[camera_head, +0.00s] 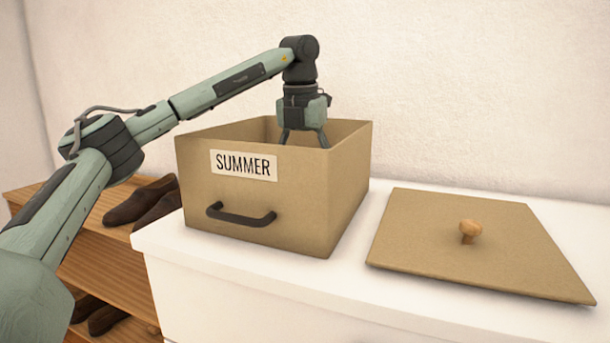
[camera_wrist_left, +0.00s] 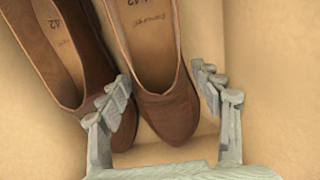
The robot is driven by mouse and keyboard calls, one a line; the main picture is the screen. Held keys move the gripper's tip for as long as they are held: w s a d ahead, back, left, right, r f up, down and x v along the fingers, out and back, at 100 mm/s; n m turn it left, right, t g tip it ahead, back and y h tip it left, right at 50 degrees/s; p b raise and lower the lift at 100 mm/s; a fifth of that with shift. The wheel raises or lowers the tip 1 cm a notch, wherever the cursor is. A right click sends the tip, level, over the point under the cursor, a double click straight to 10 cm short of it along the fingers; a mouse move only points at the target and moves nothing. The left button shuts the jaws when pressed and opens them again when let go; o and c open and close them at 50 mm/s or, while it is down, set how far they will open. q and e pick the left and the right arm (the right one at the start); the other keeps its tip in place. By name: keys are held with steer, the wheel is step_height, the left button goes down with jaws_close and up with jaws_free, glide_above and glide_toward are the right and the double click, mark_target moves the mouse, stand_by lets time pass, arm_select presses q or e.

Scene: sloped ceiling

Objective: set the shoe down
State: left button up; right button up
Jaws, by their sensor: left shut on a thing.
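My left gripper (camera_head: 304,140) reaches down into the open cardboard box (camera_head: 300,220) labelled SUMMER; the box walls hide what its fingers hold in the head view. In the left wrist view the gripper (camera_wrist_left: 165,90) is shut on a brown leather shoe (camera_wrist_left: 158,100), with one finger on each side of its end. A second brown shoe (camera_wrist_left: 85,60) lies close beside it on the left, at a slight angle, inside the box. I cannot tell whether the held shoe touches the box floor. My right gripper is not in view.
The box lid (camera_head: 440,240) with a wooden knob lies flat on the white surface (camera_head: 260,290), right of the box. A wooden rack (camera_head: 90,260) with brown shoes (camera_head: 143,203) stands at left. A wall rises close behind the box.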

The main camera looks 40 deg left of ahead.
arm_select(q)
steer(key=o, duration=1.2)
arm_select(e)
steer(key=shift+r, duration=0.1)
arm_select(q)
steer(key=r, duration=0.4)
steer(key=s+r+p, duration=0.1)
steer(key=r, duration=0.3)
steer(key=r+p, duration=0.1)
steer(key=r, duration=0.3)
steer(key=shift+s+d, duration=0.15)
steer(key=shift+s, duration=0.05)
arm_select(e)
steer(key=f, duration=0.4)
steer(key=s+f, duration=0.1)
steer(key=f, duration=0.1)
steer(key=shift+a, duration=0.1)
arm_select(q)
steer(key=shift+d, duration=0.1)
